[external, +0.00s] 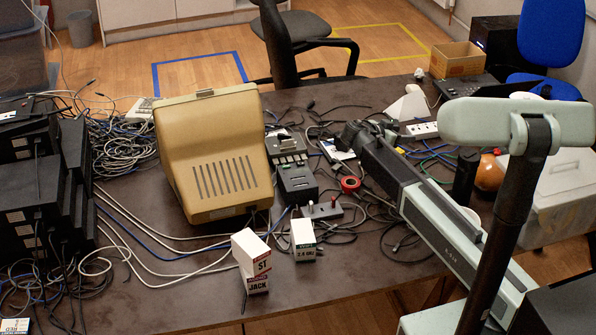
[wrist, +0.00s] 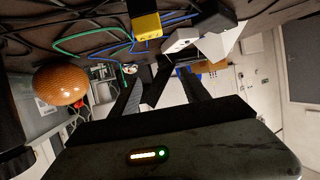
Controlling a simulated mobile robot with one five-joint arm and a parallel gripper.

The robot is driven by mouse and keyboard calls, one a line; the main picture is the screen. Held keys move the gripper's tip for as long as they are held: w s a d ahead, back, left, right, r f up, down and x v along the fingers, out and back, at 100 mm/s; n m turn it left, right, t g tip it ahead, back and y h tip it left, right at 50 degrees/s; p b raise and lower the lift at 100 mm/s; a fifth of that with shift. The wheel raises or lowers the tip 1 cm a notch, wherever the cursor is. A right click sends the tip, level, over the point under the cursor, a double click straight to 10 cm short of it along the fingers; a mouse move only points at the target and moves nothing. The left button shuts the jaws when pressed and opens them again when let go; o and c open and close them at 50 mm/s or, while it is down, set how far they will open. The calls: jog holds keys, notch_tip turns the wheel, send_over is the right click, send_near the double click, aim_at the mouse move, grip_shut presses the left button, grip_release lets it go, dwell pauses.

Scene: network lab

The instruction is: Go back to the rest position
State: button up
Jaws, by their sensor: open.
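My arm reaches from the lower right of the external view over the right part of the dark table (external: 160,290). My gripper (external: 358,132) is at its far end, above the table among cables and small devices. In the wrist view my gripper (wrist: 163,85) shows two dark fingers spread apart, with nothing between them. The wrist view looks tilted, with the table along its top edge. An orange ball (wrist: 61,84) shows at its left, and a yellow object (wrist: 147,26) with blue and green cables at its top.
A beige monitor (external: 215,155), a white box marked JACK (external: 251,262) and a smaller white box (external: 304,240) stand left of my arm. Black stacked devices (external: 40,200) and tangled cables fill the left. A pale bin (external: 560,190) stands at right. The front middle table is fairly clear.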

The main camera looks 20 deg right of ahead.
jog(key=s+d+r+m+g+p, duration=0.1)
jog(key=s+d+r+p, duration=0.2)
jog(key=d+r+p, duration=0.3)
jog(key=s+f+g+y+p, duration=0.25)
jog(key=s+p, duration=0.25)
jog(key=s, duration=0.3)
jog(key=s+a+f+n+g+y+p, duration=0.2)
jog(key=s+a+f+n+y, duration=0.2)
jog(key=s+a+n+y, duration=0.6)
jog(key=s+a+n, duration=0.3)
jog(key=n, duration=0.1)
jog(key=shift+s+f+p, duration=0.2)
jog(key=shift+s+p, duration=0.15)
jog(key=shift+p, duration=0.05)
jog(key=shift+a, duration=0.1)
